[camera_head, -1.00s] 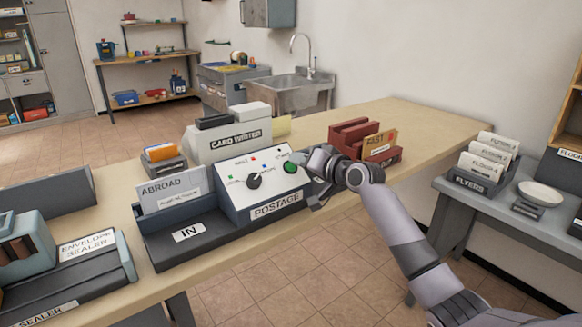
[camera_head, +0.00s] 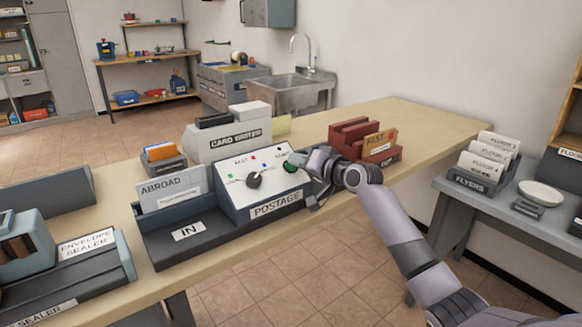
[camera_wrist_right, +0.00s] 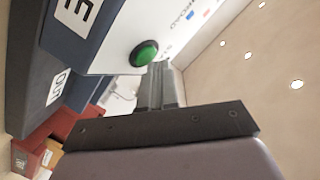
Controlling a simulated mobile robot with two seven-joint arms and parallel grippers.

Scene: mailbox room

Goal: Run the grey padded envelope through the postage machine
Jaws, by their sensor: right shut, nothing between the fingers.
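The postage machine (camera_head: 262,190) stands on the bench with a black dial knob (camera_head: 254,180) and a green button on its sloped white panel. A light grey flat piece marked ABROAD (camera_head: 173,188), which looks like the padded envelope, stands upright at the back of the machine's IN tray (camera_head: 188,231). My right gripper (camera_head: 300,168) is shut and empty at the panel's right end, partly covering the button. In the right wrist view the shut fingers (camera_wrist_right: 160,78) are close beside the green button (camera_wrist_right: 143,53); contact cannot be told. My left gripper is not in view.
The envelope sealer (camera_head: 85,250) is at the left. The card writer (camera_head: 235,138) and a small tray with orange cards (camera_head: 162,155) stand behind the machine. A red rack (camera_head: 355,135) is close beyond my right gripper. The bench's far right end is clear.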

